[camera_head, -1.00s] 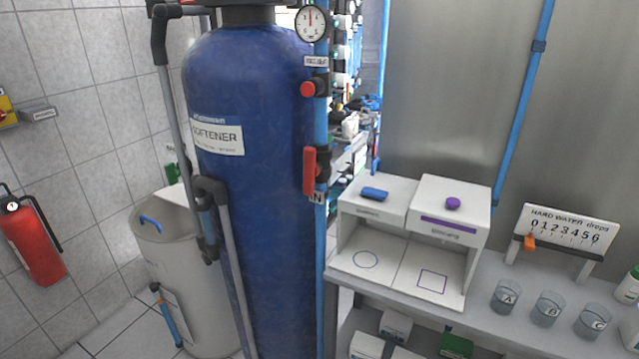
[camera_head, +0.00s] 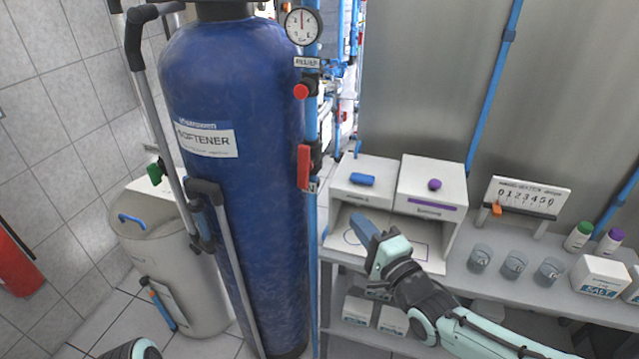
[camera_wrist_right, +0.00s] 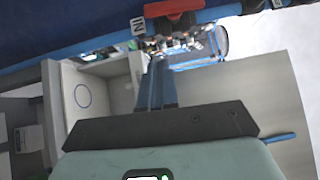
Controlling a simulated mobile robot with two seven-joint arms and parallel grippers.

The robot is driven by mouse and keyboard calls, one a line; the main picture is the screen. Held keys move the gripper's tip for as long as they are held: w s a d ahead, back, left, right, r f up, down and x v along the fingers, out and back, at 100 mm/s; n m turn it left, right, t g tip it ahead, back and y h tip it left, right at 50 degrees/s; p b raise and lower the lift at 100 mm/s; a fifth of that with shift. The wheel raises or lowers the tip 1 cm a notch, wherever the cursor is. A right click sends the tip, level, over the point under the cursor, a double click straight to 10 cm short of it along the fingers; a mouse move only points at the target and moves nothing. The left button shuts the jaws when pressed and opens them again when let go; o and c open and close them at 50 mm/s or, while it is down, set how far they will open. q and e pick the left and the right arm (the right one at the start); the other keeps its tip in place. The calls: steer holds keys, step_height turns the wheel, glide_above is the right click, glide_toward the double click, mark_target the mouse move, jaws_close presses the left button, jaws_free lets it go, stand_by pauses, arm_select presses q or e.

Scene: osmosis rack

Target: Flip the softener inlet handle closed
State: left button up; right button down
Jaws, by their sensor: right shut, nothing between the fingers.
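The red inlet handle (camera_head: 303,167) hangs upright along the blue pipe on the right side of the blue softener tank (camera_head: 240,110). A small label sits just below it. In the right wrist view the red handle (camera_wrist_right: 172,8) shows at the top edge, next to an "IN" label (camera_wrist_right: 138,25). My right gripper (camera_head: 364,228) is shut and empty, to the right of and below the handle in the head view, apart from it. Its closed fingers (camera_wrist_right: 158,75) point toward the pipe side in the wrist view. My left gripper is not in view.
A round red knob (camera_head: 301,91) and a pressure gauge (camera_head: 303,26) sit above the handle. A white two-bay box (camera_head: 455,195) stands on the shelf behind my right gripper. Beakers (camera_head: 514,264) and a salt box (camera_head: 600,276) are further right. A beige bin (camera_head: 165,260) stands left.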

steer(key=shift+r, duration=0.1)
steer(key=p, duration=0.2)
glide_toward(303, 168)
steer(key=w+d+f, duration=0.3)
steer(key=w+f, duration=0.1)
steer(key=w, duration=0.1)
steer(key=a, duration=0.1)
steer(key=w+a, duration=0.1)
steer(key=a, duration=0.2)
steer(key=shift+w+a+r, duration=0.15)
steer(key=shift+a+r, duration=0.05)
steer(key=shift+r, duration=0.1)
